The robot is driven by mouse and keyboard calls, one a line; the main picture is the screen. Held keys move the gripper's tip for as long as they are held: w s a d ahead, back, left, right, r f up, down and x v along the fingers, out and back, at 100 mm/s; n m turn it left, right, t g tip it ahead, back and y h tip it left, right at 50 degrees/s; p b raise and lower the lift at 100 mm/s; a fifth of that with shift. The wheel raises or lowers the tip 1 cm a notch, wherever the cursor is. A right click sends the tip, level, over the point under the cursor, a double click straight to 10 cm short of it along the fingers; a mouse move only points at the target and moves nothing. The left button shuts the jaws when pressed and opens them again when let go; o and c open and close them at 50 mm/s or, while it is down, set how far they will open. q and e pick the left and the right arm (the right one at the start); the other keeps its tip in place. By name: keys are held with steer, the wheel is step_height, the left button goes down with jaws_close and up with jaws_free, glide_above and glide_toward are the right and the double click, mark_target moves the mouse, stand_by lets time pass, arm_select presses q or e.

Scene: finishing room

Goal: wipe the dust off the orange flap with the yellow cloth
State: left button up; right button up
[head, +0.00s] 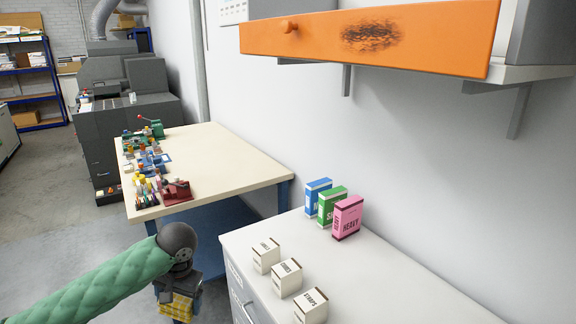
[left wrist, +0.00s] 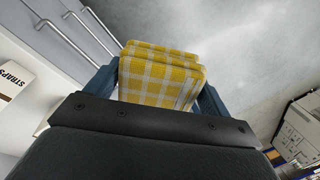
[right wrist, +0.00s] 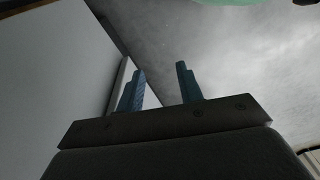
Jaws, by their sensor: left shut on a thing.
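The orange flap (head: 370,36) is the front of a wall cabinet at the upper right of the head view. It has a round orange knob (head: 290,25) at its left and a dark dust patch (head: 371,37) right of its middle. My left gripper (head: 176,302) is low at the left of the white counter, well below the flap. It is shut on the folded yellow checked cloth (left wrist: 160,80), which sits between its fingers in the left wrist view. My right gripper (right wrist: 158,85) shows only in its own wrist view, with its fingers apart and nothing between them.
The white counter (head: 390,285) holds three small white boxes (head: 285,277) and blue, green and pink boxes (head: 347,217). A workbench (head: 225,155) with several small colored items stands behind it. Brackets (head: 517,110) hang below the cabinet.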

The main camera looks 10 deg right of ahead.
arm_select(q)
steer(key=w+d+r+m+t+h+p, duration=0.1)
steer(key=w+d+r+m+t+h, duration=0.15)
steer(key=d+r+m, duration=0.55)
steer(key=w+d+r+m+t+h+p, duration=0.1)
steer(key=w+d+r+m+t, duration=0.2)
steer(key=r, duration=0.8)
steer(key=w+d+r+m+t+h+p, duration=0.15)
steer(key=d+r+m+t, duration=0.25)
steer(key=d+r+m, duration=0.45)
steer(key=s+d+r+m+g+h, duration=0.1)
steer(key=s+d+r+m+h, duration=0.3)
steer(key=r, duration=0.7)
steer(key=s+d+r+m+g+h+p, duration=0.15)
steer(key=r+h, duration=0.35)
steer(key=r, duration=0.5)
steer(key=s+d+r+m+g+h, duration=0.25)
steer(key=r+h, duration=0.25)
steer(key=r, duration=0.6)
steer(key=x, duration=0.6)
steer(key=shift+w+d+t+p, duration=0.2)
steer(key=shift+w+t+p, duration=0.1)
steer(key=shift+w+t, duration=0.15)
arm_select(e)
steer(key=s+d+f, duration=0.4)
steer(key=s+f, duration=0.1)
steer(key=f, duration=0.5)
steer(key=shift+s+f+t, duration=0.35)
steer(key=shift+t, duration=0.05)
